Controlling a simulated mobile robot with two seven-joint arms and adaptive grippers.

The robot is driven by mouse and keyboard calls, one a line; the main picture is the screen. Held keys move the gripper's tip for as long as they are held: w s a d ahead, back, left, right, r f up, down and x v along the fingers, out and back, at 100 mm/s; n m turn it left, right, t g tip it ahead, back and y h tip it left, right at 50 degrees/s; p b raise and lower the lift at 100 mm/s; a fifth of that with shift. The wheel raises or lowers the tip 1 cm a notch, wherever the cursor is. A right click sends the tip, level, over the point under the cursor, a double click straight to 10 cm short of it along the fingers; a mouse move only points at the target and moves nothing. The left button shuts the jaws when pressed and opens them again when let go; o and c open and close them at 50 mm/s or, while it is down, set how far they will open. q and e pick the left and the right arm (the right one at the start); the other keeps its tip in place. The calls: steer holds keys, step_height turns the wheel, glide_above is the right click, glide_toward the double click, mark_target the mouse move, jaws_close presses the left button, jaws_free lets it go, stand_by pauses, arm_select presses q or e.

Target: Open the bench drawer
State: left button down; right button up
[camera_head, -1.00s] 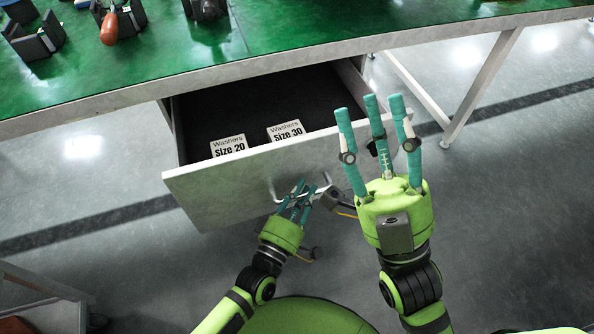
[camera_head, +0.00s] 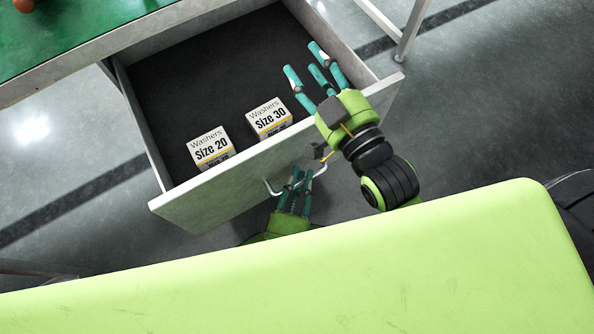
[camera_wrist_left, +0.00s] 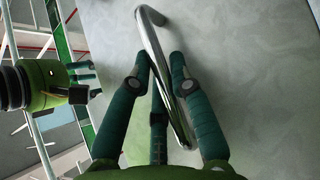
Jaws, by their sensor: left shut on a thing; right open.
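The bench drawer (camera_head: 225,190) stands pulled far out, its dark inside floor in plain view. My left gripper (camera_head: 296,187) is shut on the drawer's metal bar handle (camera_head: 322,170) at the front panel. In the left wrist view the fingers (camera_wrist_left: 163,85) lie on both sides of the handle (camera_wrist_left: 152,45), close against the grey front panel (camera_wrist_left: 240,60). My right gripper (camera_head: 312,72) is open and empty, above the right part of the drawer. It hides part of the front panel and the drawer's inside there.
Two boxes stand in the drawer near its front: Washers Size 20 (camera_head: 211,148) and Washers Size 30 (camera_head: 269,118). The green bench top (camera_head: 60,40) is at the upper left. A bench leg (camera_head: 410,30) stands at the upper right. Grey floor lies around.

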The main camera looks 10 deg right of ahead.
arm_select(q)
steer(key=c, duration=1.4)
jaws_free()
steer(key=v, duration=1.2)
steer(key=shift+s, duration=0.1)
